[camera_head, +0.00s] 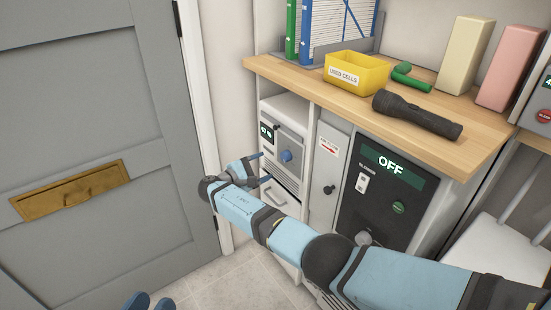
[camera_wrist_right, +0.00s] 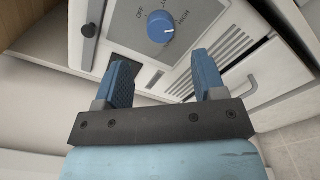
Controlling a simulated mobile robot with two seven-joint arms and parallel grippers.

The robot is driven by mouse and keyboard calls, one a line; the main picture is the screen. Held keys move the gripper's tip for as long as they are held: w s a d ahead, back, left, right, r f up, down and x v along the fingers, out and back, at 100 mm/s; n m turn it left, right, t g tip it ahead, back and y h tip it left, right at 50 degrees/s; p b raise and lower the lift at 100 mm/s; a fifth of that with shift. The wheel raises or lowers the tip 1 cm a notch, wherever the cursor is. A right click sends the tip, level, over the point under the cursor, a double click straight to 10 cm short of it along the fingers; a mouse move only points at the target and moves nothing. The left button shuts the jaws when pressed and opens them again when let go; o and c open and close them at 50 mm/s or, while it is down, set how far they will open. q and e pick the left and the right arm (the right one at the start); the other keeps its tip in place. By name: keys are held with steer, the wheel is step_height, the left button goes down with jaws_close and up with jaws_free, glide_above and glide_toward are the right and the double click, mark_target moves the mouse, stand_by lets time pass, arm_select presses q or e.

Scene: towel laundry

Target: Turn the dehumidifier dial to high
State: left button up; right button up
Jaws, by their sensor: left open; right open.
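The dehumidifier (camera_head: 285,110) is a white unit under the wooden counter, with a grey panel, a small lit display and a blue dial (camera_head: 287,156). In the right wrist view the blue dial (camera_wrist_right: 160,26) sits on the grey panel between the printed OFF and HIGH; its exact setting is hard to read. My right gripper (camera_head: 261,169) is open and empty, just left of and in front of the panel. In the right wrist view its fingers (camera_wrist_right: 163,75) are spread, apart from the dial.
A black OFF panel (camera_head: 385,200) and a white strip with a black knob (camera_head: 328,165) stand right of the dehumidifier. The counter (camera_head: 290,77) holds a yellow bin (camera_head: 356,72), a flashlight (camera_head: 417,114), and binders. A grey door (camera_head: 90,130) stands left.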

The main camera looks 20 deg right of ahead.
steer(key=v, duration=0.6)
steer(key=shift+a, duration=0.15)
